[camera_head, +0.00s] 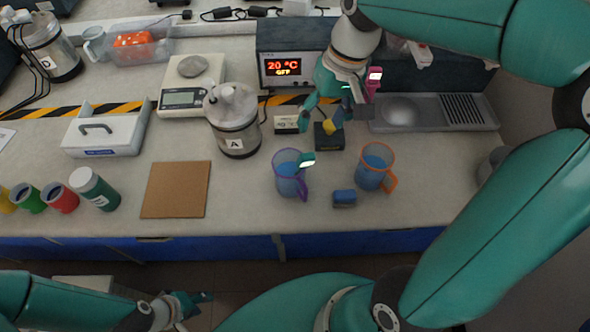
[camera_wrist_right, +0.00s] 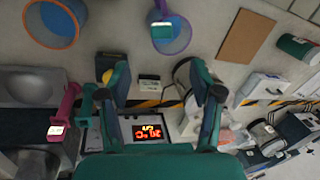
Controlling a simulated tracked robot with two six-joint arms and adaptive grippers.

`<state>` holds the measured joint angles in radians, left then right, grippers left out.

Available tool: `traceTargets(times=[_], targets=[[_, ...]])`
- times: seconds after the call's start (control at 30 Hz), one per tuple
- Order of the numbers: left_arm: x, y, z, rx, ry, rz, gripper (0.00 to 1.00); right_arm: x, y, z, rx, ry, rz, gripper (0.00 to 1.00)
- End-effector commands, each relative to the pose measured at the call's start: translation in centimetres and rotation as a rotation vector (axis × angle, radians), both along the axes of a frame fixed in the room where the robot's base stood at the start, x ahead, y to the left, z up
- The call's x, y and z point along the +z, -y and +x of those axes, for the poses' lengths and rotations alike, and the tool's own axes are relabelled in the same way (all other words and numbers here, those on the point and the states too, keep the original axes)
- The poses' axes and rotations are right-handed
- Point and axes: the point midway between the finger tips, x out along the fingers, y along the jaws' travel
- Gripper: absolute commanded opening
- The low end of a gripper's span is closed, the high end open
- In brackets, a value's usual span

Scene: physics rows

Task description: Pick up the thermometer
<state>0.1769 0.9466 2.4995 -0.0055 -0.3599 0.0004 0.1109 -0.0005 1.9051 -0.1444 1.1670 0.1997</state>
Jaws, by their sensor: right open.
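Two small devices with lit displays look like thermometers. A teal one (camera_head: 308,159) sits at the rim of the purple-handled mug (camera_head: 290,184); it also shows in the right wrist view (camera_wrist_right: 161,30). A pink one (camera_head: 375,77) is by the heater box with the red display, beside my right gripper; it also shows in the right wrist view (camera_wrist_right: 66,108). My right gripper (camera_head: 333,117) is open and empty, above the counter in front of the box. Its spread fingers show in the wrist view (camera_wrist_right: 160,70). My left gripper (camera_head: 198,301) is low, before the counter; its jaw gap is unclear.
The heater box (camera_head: 284,67) reads 20 °C and OFF. A small white box (camera_head: 287,124) and a dark block (camera_head: 328,138) lie below my right gripper. An orange-handled mug (camera_head: 374,167), blue block (camera_head: 344,198) and jar A (camera_head: 236,130) stand nearby. A brown board (camera_head: 176,190) lies left.

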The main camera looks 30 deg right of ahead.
Motion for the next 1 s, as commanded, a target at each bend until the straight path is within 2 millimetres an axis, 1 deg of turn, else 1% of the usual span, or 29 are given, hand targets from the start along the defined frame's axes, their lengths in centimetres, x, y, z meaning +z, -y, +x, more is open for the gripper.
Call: traceTargets(times=[0.03, 0.1, 0.3, 0.4, 0.63, 0.8, 0.9, 1.0], targets=[[0.0, 0.0, 0.0, 0.000, 0.000, 0.000, 0.40, -1.2, -0.2, -0.1, -0.003, -0.007, 0.000, 0.65], [0.0, 0.0, 0.0, 0.000, 0.000, 0.000, 0.40, -2.8, -0.4, -0.1, -0.005, -0.007, 0.001, 0.65], [0.1, 0.0, 0.0, 0.000, 0.001, 0.000, 0.40, -6.5, -1.1, 0.2, -0.007, -0.006, 0.001, 0.65], [0.1, 0.0, 0.0, 0.000, 0.001, 0.000, 0.40, -7.5, -1.3, 0.3, -0.009, -0.003, 0.000, 0.65], [0.4, 0.0, 0.0, 0.000, 0.001, 0.000, 0.40, -8.7, -1.7, 0.4, -0.010, -0.004, 0.001, 0.65], [1.2, 0.0, 0.0, 0.000, 0.001, 0.000, 0.40, -10.9, -2.5, 0.7, -0.008, -0.007, 0.001, 0.65], [1.1, 0.0, 0.0, 0.000, 0.001, 0.000, 0.40, -12.2, -2.7, 0.8, -0.010, -0.005, 0.000, 0.65], [1.2, 0.0, 0.0, 0.000, 0.001, 0.000, 0.40, -12.9, -2.8, 0.9, -0.011, -0.002, 0.001, 0.65]])
